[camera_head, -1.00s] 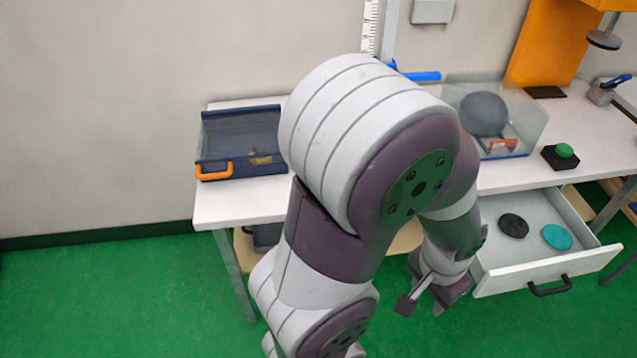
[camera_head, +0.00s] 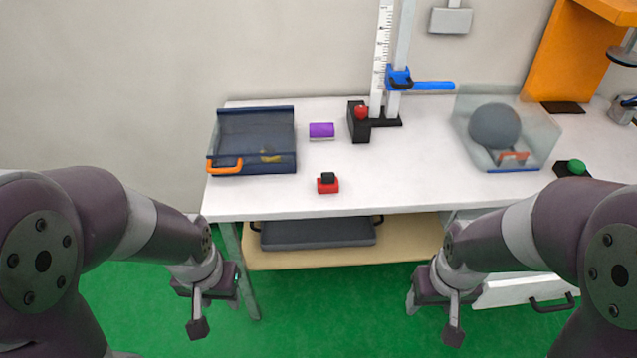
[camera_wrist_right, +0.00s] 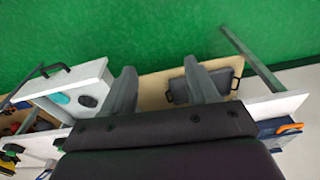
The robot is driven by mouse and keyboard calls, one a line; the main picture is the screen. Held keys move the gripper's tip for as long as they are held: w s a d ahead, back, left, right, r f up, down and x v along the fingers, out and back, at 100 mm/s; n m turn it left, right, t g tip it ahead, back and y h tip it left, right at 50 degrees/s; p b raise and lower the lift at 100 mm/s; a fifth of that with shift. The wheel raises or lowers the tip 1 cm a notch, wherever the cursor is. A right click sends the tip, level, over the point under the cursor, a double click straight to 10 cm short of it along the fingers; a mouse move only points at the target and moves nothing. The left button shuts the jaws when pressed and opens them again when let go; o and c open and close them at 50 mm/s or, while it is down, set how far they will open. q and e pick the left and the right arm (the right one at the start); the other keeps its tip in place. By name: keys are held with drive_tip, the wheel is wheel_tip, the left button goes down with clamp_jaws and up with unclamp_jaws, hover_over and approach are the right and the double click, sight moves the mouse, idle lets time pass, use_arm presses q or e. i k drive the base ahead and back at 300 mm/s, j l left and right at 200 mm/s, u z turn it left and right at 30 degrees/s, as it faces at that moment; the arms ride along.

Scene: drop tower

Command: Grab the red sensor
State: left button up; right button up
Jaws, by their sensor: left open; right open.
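The red sensor (camera_head: 328,187), a small red block with a black top, sits upright on the white table near its front edge, left of the middle. My left gripper (camera_head: 216,310) is open and empty, below and left of it, in front of the table. My right gripper (camera_head: 432,316) is open and empty, below and right of it, also in front of the table. In the right wrist view, the fingers of my right gripper (camera_wrist_right: 160,72) are apart with nothing between them. The red sensor is not visible in that view.
A clear bin (camera_head: 535,140) holds a grey ball. An open drawer (camera_wrist_right: 62,100) juts out at the table's right.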

sight(328, 184)
drive_tip(key=i+j+z, duration=0.1)
drive_tip(key=z, duration=0.4)
drive_tip(key=j+z, duration=0.2)
drive_tip(key=z, duration=0.25)
drive_tip(key=i+j+z, duration=0.1)
drive_tip(key=j+z, duration=0.15)
drive_tip(key=z, duration=0.25)
drive_tip(key=j+z, duration=0.15)
drive_tip(key=z, duration=0.3)
drive_tip(key=j+z, duration=0.2)
drive_tip(key=z, duration=0.3)
drive_tip(key=k+j+z, duration=0.1)
drive_tip(key=j, duration=0.3)
drive_tip(key=k+j, duration=0.2)
drive_tip(key=j, duration=0.2)
drive_tip(key=k+j+z, duration=0.15)
drive_tip(key=j, duration=0.25)
